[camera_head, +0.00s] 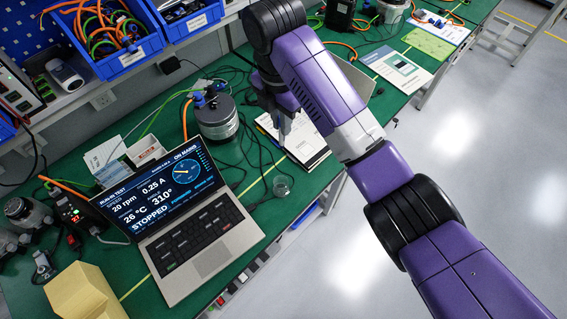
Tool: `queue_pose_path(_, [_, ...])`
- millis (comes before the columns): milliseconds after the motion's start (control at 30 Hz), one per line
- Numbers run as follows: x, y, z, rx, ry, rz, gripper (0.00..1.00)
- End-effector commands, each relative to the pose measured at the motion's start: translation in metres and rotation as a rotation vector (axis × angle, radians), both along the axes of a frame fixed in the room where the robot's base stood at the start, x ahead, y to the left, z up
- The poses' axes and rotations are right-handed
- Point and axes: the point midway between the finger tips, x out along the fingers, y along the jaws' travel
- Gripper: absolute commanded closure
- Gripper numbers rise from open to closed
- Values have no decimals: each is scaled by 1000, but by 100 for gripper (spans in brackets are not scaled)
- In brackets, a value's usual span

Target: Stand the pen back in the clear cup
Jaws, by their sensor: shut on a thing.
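My gripper (283,136) points down over the papers and notebook at the middle of the bench. It is shut on a thin thing, which I take for the pen; the arm and fingers hide most of it. I cannot make out its tip or tilt. A small clear cup (282,187) stands on the green bench, nearer than my gripper and just below it in the picture, close to the bench's front edge. No pen shows in the cup.
An open laptop (202,239) stands left of the cup. A round metal actuator (216,120) and loose cables lie behind. The notebook (308,148) lies right of the cup. Blue bins (128,52) hang above. Floor is free at right.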

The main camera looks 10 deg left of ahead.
Motion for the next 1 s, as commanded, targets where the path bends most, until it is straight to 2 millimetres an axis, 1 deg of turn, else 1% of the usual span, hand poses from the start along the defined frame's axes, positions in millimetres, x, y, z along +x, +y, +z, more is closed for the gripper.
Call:
queue_pose_path(33, [-3,1,-12,1,7,0,100])
queue_pose_path(67, [-3,1,-17,-1,8,-1,100])
queue_pose_path(133, [-2,0,-35,-3,6,-2,100])
queue_pose_path(400, [-1,-1,-81,-3,5,-3,100])
queue_pose_path(433, [-2,-2,-81,-5,6,-3,100])
queue_pose_path(467, [-2,-2,-85,-6,8,-4,100])
queue_pose_path(600, [-1,-2,-105,-6,6,-3,100])
queue_pose_path(767, [-1,-2,-116,-5,5,-3,100])
queue_pose_path(867, [-2,-2,-128,-5,6,-2,100])
queue_pose_path(1000, [-1,-2,-148,-5,6,-4,100])
